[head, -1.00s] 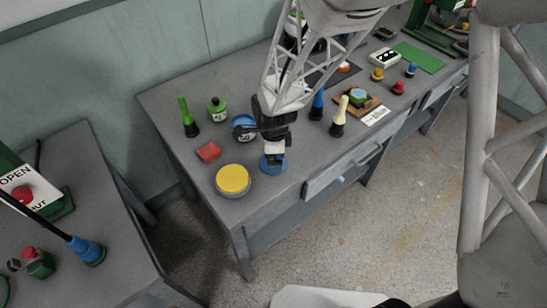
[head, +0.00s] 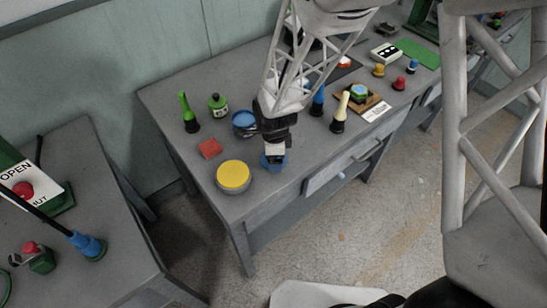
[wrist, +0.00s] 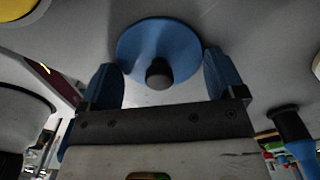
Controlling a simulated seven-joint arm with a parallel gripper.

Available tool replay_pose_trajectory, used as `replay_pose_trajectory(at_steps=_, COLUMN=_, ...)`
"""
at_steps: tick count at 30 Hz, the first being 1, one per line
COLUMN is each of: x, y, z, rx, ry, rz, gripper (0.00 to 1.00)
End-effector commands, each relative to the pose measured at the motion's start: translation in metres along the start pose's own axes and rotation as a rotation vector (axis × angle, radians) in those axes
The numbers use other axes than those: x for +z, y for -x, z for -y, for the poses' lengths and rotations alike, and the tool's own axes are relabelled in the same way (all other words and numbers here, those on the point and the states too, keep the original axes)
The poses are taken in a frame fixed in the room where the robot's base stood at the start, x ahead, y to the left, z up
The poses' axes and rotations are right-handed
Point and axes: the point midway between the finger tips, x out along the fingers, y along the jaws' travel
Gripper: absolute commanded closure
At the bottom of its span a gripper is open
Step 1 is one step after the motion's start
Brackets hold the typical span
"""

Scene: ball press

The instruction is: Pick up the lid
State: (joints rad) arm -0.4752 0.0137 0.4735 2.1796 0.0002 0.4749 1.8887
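The lid (wrist: 158,45) is a blue disc with a dark round knob (wrist: 159,73) and lies on the grey table. In the head view the lid (head: 265,163) is at the front left of the table, partly hidden under my gripper (head: 274,157). In the wrist view my gripper (wrist: 163,78) has its two blue fingers wide apart, one on each side of the lid. The knob sits between them, with a clear gap to each finger. Nothing is held.
A yellow-topped round thing (head: 233,176) stands left of the lid, with a red block (head: 209,148) behind it. A blue-topped container (head: 243,119) is behind my gripper. A blue-and-black tool (head: 317,101) and a cream-and-black one (head: 340,112) stand to the right.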

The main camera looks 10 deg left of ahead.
Motion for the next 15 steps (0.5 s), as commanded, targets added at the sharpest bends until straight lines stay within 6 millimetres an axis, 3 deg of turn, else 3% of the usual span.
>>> replay_pose_trajectory(at_steps=1, x=0.0000, y=0.0000, z=0.0000, rx=0.000, ry=0.000, rz=0.000, gripper=0.24)
replay_pose_trajectory(at_steps=3, x=0.0000, y=0.0000, z=0.0001, rx=0.000, ry=0.000, rz=0.000, gripper=0.35)
replay_pose_trajectory(at_steps=15, x=0.0000, y=0.0011, z=0.0001, rx=0.000, ry=0.000, rz=0.000, gripper=0.35)
